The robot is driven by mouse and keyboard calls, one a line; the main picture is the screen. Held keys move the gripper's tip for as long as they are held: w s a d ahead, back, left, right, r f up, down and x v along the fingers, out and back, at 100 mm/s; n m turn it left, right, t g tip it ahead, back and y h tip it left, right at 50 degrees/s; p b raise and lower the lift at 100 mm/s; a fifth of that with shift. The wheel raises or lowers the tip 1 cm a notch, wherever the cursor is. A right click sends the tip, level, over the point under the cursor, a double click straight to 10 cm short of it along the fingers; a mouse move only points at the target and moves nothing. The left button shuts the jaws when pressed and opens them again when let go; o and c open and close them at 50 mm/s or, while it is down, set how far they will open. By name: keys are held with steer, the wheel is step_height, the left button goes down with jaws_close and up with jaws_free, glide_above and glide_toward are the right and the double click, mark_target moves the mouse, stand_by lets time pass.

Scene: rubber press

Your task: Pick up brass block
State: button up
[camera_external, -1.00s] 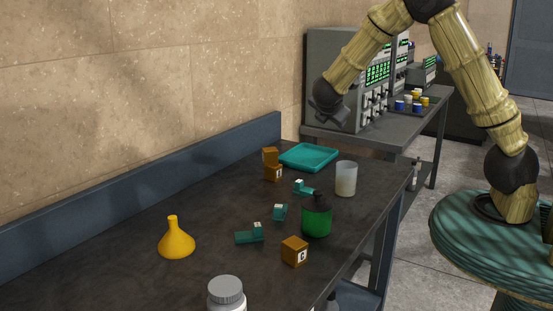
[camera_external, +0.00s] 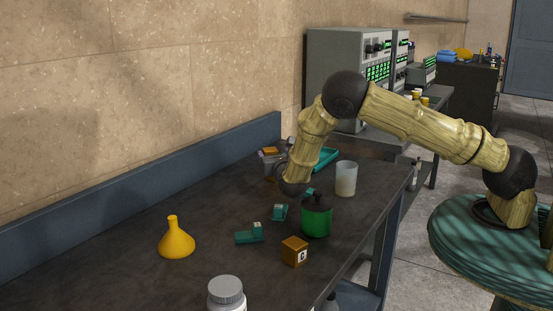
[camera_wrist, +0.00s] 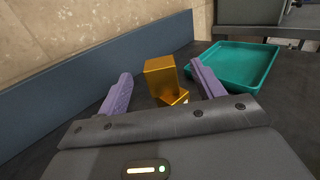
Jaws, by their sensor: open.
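A brass block (camera_wrist: 160,72) sits tilted or turned on top of a second brass block (camera_wrist: 175,97) in the wrist view. The upper block also shows in the external view (camera_external: 270,150), mostly covered by my gripper. My gripper (camera_external: 277,153) is open and low over the table, with its purple fingers on either side of the stacked blocks. In the wrist view there is a gap between the blocks and each finger. Another brass block (camera_external: 294,251) with a letter label stands alone near the table's front.
A teal tray (camera_wrist: 235,64) lies just right of the stacked blocks. A blue-grey backboard (camera_wrist: 90,86) runs along the wall.

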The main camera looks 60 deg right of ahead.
mark_target(269, 148)
steer(key=shift+f, duration=0.1)
steer(key=shift+x, duration=1.15)
steer(key=shift+p, duration=0.35)
steer(key=shift+w+d, duration=0.25)
steer(key=shift+d, duration=0.05)
steer(key=shift+p+x, duration=0.9)
steer(key=shift+x, duration=1.35)
steer(key=shift+a+f, duration=0.1)
steer(key=shift+a, duration=0.05)
steer(key=shift+w, duration=0.1)
jaws_close()
steer(key=shift+r+b, duration=1.05)
steer(key=shift+r, duration=4)
